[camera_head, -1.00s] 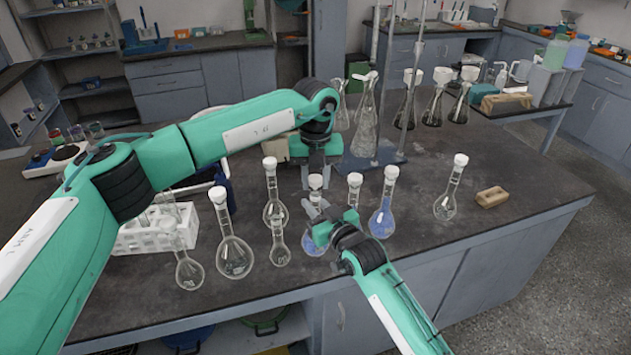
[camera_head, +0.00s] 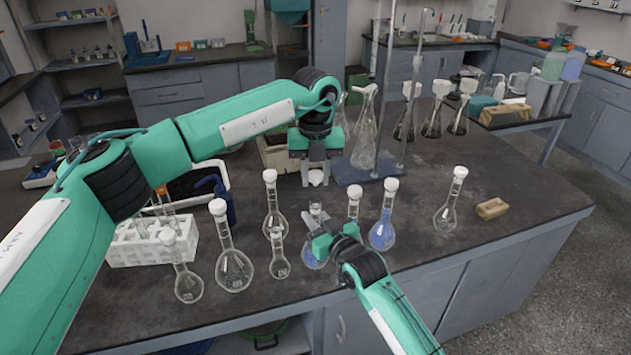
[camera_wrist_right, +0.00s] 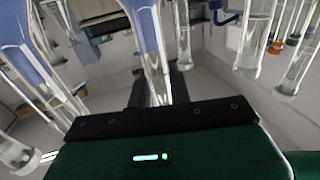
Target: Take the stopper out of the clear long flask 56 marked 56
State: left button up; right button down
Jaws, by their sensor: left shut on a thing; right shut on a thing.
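My right gripper (camera_head: 318,238) is shut on the neck of a long flask (camera_head: 316,211). The flask's mouth is open, and its partly hidden bulb looks bluish. Its marking cannot be read. The held glass neck also shows in the right wrist view (camera_wrist_right: 152,55). My left gripper (camera_head: 317,174) is above it, pointing down and shut on a white stopper (camera_head: 316,178). A clear gap separates the stopper from the flask's mouth.
Stoppered flasks stand close on both sides: a small clear one (camera_head: 279,255), a larger clear one (camera_head: 234,265) and a blue one (camera_head: 383,232). A white rack (camera_head: 150,250) is at left. A metal stand (camera_head: 370,168) is behind. The table right of the blue flask has free room.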

jog(key=c, duration=1.2)
grip_release()
